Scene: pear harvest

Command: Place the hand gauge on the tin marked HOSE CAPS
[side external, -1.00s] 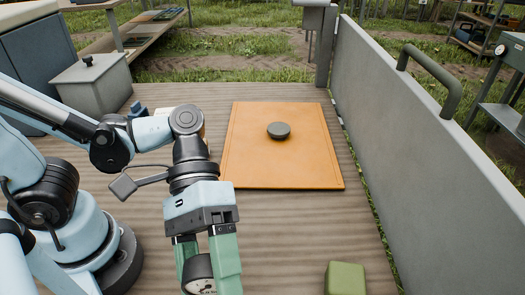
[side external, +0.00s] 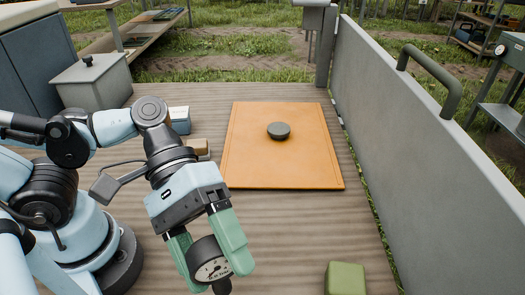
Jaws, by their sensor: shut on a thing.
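My gripper (side external: 216,277) is at the lower centre-left of the side view, pointing down and tilted. Its green fingers are shut on the hand gauge (side external: 209,262), a dark round body with a white dial and a dark stem below. The gauge is held apart from the green box and the orange board. No HOSE CAPS marking is legible, so I cannot tell which thing is that tin. A low dark round object (side external: 278,131) sits on the orange board (side external: 265,165). A green box (side external: 346,279) stands at the bottom edge, partly cut off.
A blue-and-white box (side external: 180,119) and a tan block (side external: 201,148) stand behind my arm, partly hidden. A grey lidded bin (side external: 92,86) is at the back left. A grey wall (side external: 415,130) bounds the right. The planks between board and green box are clear.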

